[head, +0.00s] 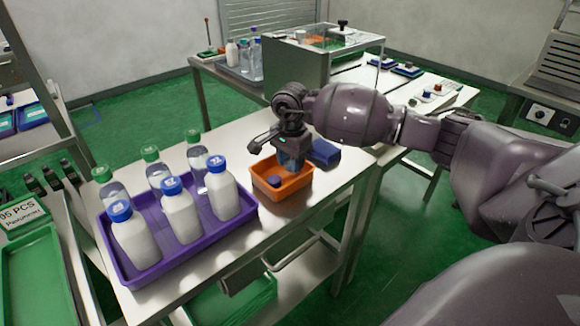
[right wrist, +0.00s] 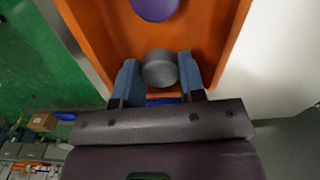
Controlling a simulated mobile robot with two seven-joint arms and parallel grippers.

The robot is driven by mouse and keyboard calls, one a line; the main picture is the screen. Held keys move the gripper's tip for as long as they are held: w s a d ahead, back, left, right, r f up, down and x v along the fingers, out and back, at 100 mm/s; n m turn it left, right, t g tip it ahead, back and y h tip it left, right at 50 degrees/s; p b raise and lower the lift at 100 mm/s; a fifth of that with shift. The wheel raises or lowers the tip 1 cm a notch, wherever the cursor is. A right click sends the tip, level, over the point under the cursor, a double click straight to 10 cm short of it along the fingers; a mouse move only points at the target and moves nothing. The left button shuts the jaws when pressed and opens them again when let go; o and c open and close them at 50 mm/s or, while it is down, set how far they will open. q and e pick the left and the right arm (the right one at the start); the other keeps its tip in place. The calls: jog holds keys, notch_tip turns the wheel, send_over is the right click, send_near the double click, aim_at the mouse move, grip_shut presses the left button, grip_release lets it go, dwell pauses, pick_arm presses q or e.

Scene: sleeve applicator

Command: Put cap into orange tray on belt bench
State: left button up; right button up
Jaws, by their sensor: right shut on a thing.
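The orange tray (head: 284,197) stands on the belt bench, right of the purple tray. My right gripper (head: 292,166) points down at the tray's back right part. In the right wrist view its blue fingers (right wrist: 158,62) are shut on a short grey round cap (right wrist: 159,70), held over or inside the orange tray (right wrist: 92,32); its exact height I cannot tell. The held cap is hidden in the head view. A blue cap (head: 275,181) lies in the tray, and it also shows in the right wrist view (right wrist: 155,8). My left gripper is not in view.
A purple tray (head: 183,256) with several white and clear bottles stands at the left of the bench. Bare bench top (head: 325,190) lies right of the tray. Another table (head: 430,135) stands behind.

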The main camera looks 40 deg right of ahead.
jog(key=shift+f, duration=1.05)
jog(key=shift+f, duration=0.1)
jog(key=o, duration=0.9)
